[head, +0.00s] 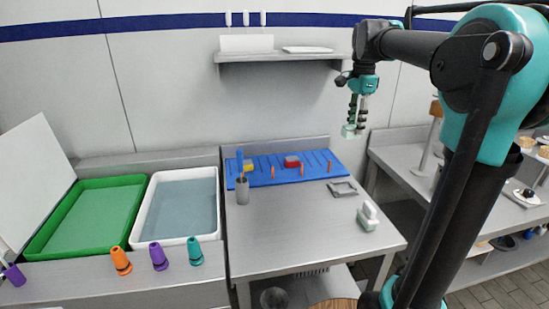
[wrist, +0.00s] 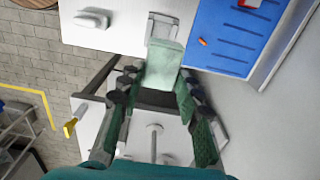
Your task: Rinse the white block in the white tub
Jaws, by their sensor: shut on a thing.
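My gripper (head: 356,108) is shut on a pale, slightly green-tinted white block (head: 349,131), held high in the air below the wall shelf, above the back right of the steel table. In the wrist view my gripper (wrist: 158,85) has its two dark fingers on either side of the block (wrist: 164,62), which juts out past the tips. The white tub (head: 144,212) stands to the left, well apart from the block, and holds bluish-grey water.
A green tub (head: 45,247) adjoins the white one. The steel table holds a blue mat (head: 262,180), a grey cup (head: 242,191), a grey frame (head: 342,188) and a white handled object (head: 367,217).

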